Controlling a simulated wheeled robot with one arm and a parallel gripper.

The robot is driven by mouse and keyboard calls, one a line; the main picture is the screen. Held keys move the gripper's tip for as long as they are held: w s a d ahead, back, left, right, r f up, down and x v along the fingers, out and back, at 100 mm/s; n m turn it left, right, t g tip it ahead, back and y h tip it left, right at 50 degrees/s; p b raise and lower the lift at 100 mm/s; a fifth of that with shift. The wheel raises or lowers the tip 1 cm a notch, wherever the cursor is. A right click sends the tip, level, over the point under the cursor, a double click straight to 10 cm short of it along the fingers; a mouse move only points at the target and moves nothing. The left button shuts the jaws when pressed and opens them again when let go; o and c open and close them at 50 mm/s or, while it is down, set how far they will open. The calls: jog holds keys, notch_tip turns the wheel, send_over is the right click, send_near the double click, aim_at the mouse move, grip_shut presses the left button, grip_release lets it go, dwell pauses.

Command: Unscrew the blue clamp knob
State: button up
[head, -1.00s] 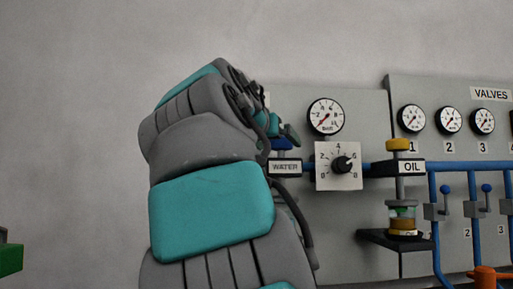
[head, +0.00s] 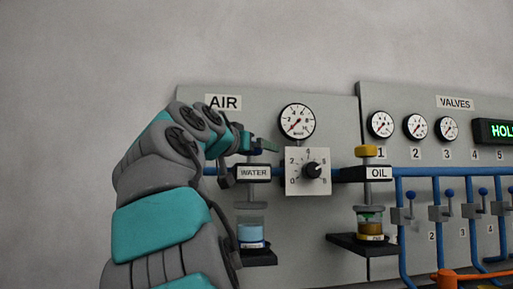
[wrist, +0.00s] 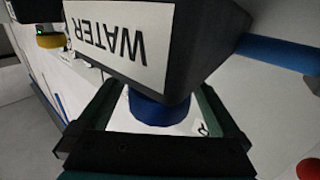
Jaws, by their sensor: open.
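The blue clamp knob (wrist: 158,108) is in the middle of the wrist view, against the black block with the WATER label (wrist: 118,38), which appears upside down there. My gripper (wrist: 160,122) is open, with one finger on each side of the knob. I cannot tell whether either finger touches it. In the head view my gripper (head: 259,145) is just above the WATER block (head: 253,173), and the knob is mostly hidden by the gripper there. A cup of light blue liquid (head: 250,236) is under the block.
The OIL block (head: 379,173) with a yellow knob (head: 366,151) is to the right. A dial plate (head: 307,171) and a gauge (head: 297,121) are between them. Blue pipes with levers (head: 447,193) fill the right side. The wall at upper left is bare.

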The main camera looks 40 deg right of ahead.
jog(key=shift+w+d, duration=0.1)
jog(key=shift+d, duration=0.2)
jog(key=shift+c, duration=0.2)
jog(key=c, duration=1.3)
